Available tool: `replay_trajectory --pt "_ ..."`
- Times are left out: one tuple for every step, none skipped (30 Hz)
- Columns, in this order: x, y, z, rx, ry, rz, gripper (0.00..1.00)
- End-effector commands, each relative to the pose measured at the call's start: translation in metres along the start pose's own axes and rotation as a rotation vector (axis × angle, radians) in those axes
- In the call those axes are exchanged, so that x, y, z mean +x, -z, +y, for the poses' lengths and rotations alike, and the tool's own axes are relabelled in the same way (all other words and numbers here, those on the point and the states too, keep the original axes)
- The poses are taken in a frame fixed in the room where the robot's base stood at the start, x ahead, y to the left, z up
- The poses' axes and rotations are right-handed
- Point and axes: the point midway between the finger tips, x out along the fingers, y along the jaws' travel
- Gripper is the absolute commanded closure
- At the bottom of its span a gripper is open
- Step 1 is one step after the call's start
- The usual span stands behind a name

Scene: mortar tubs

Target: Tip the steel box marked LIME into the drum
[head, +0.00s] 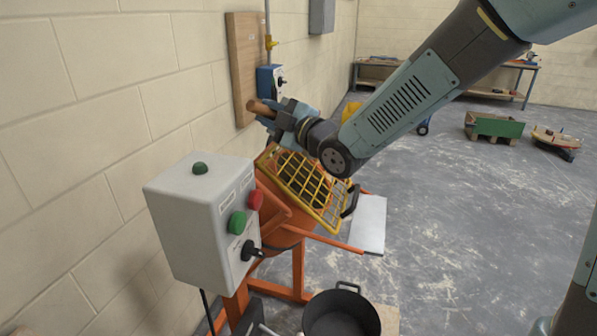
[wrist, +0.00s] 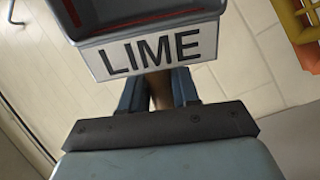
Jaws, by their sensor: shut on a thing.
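The steel box (wrist: 150,18) marked LIME shows at the top of the wrist view, its white label (wrist: 148,50) facing me. Only part of its dark inside shows; I cannot tell what it holds. My gripper (wrist: 158,90) is shut on the box's brown handle (wrist: 160,92), between two blue fingers. In the head view my gripper (head: 290,118) is above the drum's far left side, with a handle end (head: 260,107) sticking out; the box itself is not clear there. The orange drum (head: 283,228) is below, a yellow grid guard (head: 311,198) across its mouth.
A grey control box (head: 195,225) with green and red buttons stands in front of the drum at left. A black pot (head: 341,312) is below. The block wall is close on the left. Open floor lies to the right, with a green crate (head: 494,127) farther back.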

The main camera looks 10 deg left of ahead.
Motion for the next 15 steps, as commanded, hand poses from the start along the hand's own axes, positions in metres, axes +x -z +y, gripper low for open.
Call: replay_trajectory --pt "0.002 0.001 0.002 -0.002 0.011 -0.007 1.00" --pt "0.003 0.002 0.003 -0.002 0.020 -0.011 1.00" --pt "0.005 0.003 0.004 -0.001 0.032 -0.019 1.00" --pt "0.006 0.003 0.005 -0.002 0.041 -0.025 1.00" --pt "0.008 0.004 0.006 -0.001 0.051 -0.029 1.00" --pt "0.010 0.004 0.007 0.000 0.065 -0.037 1.00" --pt "0.011 0.004 0.007 0.001 0.075 -0.043 1.00" --pt "0.012 0.005 0.008 0.001 0.084 -0.048 1.00" --pt "0.014 0.005 0.009 0.001 0.097 -0.056 1.00" --pt "0.015 0.006 0.010 0.002 0.107 -0.062 1.00" --pt "0.017 0.006 0.010 0.003 0.117 -0.067 1.00" --pt "0.019 0.007 0.011 0.004 0.132 -0.074 1.00" --pt "0.020 0.007 0.012 0.004 0.141 -0.079 1.00" --pt "0.022 0.008 0.013 0.004 0.150 -0.085 1.00" --pt "0.023 0.008 0.013 0.004 0.164 -0.094 1.00"
